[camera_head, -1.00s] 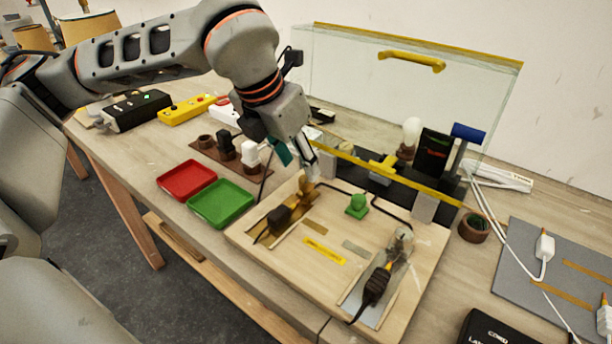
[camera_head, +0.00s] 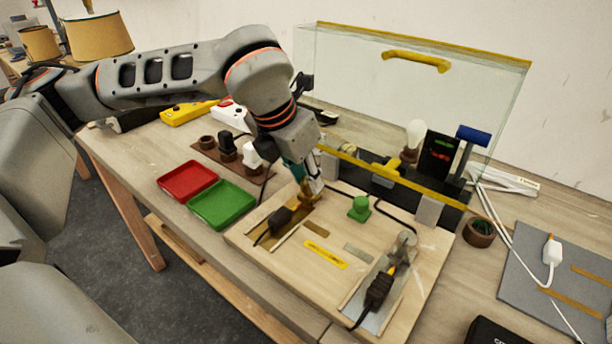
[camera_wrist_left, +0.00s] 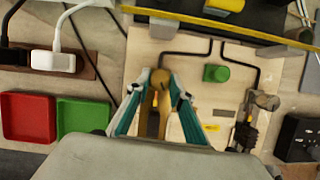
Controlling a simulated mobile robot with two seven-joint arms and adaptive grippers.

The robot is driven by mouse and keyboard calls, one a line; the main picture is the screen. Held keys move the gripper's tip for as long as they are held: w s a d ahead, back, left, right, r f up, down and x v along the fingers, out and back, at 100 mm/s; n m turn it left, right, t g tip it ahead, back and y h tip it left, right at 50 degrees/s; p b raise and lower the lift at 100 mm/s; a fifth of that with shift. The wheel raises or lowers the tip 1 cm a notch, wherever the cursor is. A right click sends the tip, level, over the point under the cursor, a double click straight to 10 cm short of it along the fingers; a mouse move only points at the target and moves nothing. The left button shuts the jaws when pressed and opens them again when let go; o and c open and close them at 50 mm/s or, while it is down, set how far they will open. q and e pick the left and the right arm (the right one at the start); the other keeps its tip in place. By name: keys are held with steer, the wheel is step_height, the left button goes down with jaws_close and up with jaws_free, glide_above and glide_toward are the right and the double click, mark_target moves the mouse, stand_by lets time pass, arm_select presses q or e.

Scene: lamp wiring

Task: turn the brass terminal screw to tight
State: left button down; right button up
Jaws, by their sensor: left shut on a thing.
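The brass terminal screw (camera_head: 305,194) stands at the back of the left channel on the wooden wiring board (camera_head: 264,257). My left gripper (camera_head: 311,184) reaches down from above and is shut on the screw. In the left wrist view the brass screw (camera_wrist_left: 160,79) shows between the two teal-lined fingers (camera_wrist_left: 158,92). A black plug-like block (camera_head: 281,218) with a cord lies in the channel in front of it. The fingers hide part of the screw, and I cannot tell how tight it is. My right gripper is not in view.
A green knob (camera_head: 359,207) and a silver terminal (camera_head: 407,240) stand to the right on the board. Red (camera_head: 187,168) and green (camera_head: 250,199) trays lie left of it. A clear yellow-edged screen (camera_head: 345,75) stands behind.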

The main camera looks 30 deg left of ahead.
arm_select(q)
steer(key=shift+m, duration=0.3)
steer(key=shift+a+m+h+p, duration=0.1)
steer(key=shift+m+h+p, duration=0.3)
steer(key=shift+m, duration=0.5)
steer(key=shift+m+g+h+p, duration=0.5)
steer(key=shift+m, duration=1)
steer(key=shift+a, duration=0.1)
steer(key=shift+m, duration=0.3)
steer(key=c, duration=1.8)
jaws_free()
